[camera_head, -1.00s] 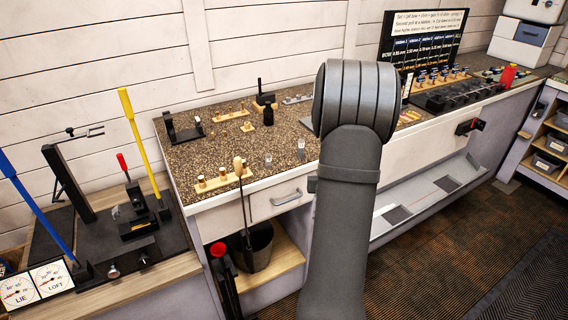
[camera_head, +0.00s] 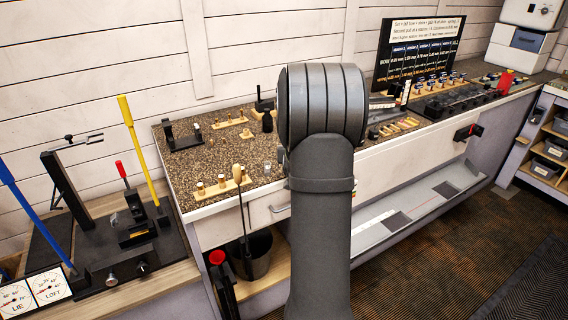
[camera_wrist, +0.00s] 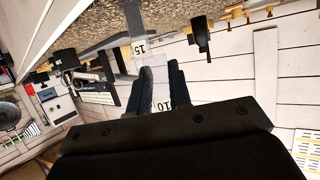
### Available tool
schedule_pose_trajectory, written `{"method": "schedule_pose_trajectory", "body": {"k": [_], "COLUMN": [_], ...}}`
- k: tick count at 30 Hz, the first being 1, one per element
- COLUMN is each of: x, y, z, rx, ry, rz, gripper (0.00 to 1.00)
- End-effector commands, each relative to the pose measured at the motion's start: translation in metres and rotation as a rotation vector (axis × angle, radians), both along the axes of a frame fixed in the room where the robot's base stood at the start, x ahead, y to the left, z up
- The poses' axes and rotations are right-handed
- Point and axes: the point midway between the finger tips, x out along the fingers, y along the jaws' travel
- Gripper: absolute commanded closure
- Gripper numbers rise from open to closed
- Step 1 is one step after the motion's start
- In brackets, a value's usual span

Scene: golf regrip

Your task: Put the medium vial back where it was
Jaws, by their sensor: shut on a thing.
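My gripper (camera_wrist: 162,90) shows in the wrist view, with its dark fingers shut on a clear vial labelled 10 (camera_wrist: 161,101). A second vial, labelled 15 (camera_wrist: 139,48), stands beyond it against the speckled counter (camera_wrist: 105,35). In the head view my arm hides the gripper and the held vial. One small clear vial (camera_head: 267,169) shows on the counter (camera_head: 205,160) just left of my arm; its label is too small to read. I cannot tell whether the held vial touches the counter.
A wooden holder with several pegs (camera_head: 221,187) lies at the counter's front left. A black clamp (camera_head: 183,137) stands at the back left. The counter's left middle is clear.

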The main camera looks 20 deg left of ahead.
Motion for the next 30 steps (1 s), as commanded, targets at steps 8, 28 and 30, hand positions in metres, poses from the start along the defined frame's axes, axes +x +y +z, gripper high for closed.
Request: {"method": "schedule_pose_trajectory", "body": {"k": [8,28,30], "x": [0.008,0.008,0.008], "y": [0.038,0.039,0.039], "z": [-0.024,-0.065,-0.068], "rx": [0.000,0.000,0.000], "ry": [0.001,0.001,0.001], "rz": [0.001,0.000,0.000], "gripper": [1.00,1.00,1.00]}}
